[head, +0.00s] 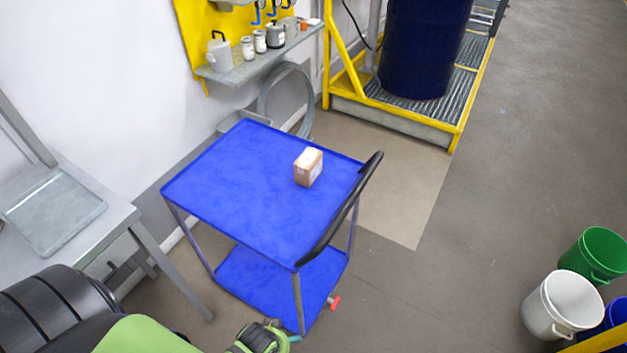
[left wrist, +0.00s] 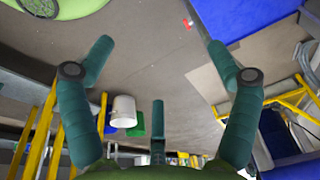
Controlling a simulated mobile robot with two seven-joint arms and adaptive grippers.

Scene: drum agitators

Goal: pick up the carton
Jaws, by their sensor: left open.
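The carton (head: 308,167) is a small brown box with a pale label. It stands on the blue top shelf of the trolley (head: 235,185), nearer the side with the black handle. My left arm enters the head view at the lower left, and little of its gripper shows at the bottom edge, below the trolley. In the left wrist view my left gripper (left wrist: 158,75) has its teal fingers spread, with nothing between them. A blue part of the trolley (left wrist: 240,15) shows at the upper right there; the carton does not show. My right gripper is not in view.
The trolley's black handle (head: 345,210) rises at its right side. A grey table with a tray (head: 55,210) stands at left. A wall shelf (head: 262,62) holds cans and jars. A dark blue drum (head: 425,45) stands on a yellow-edged platform. Buckets (head: 562,305) stand at right; floor between is clear.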

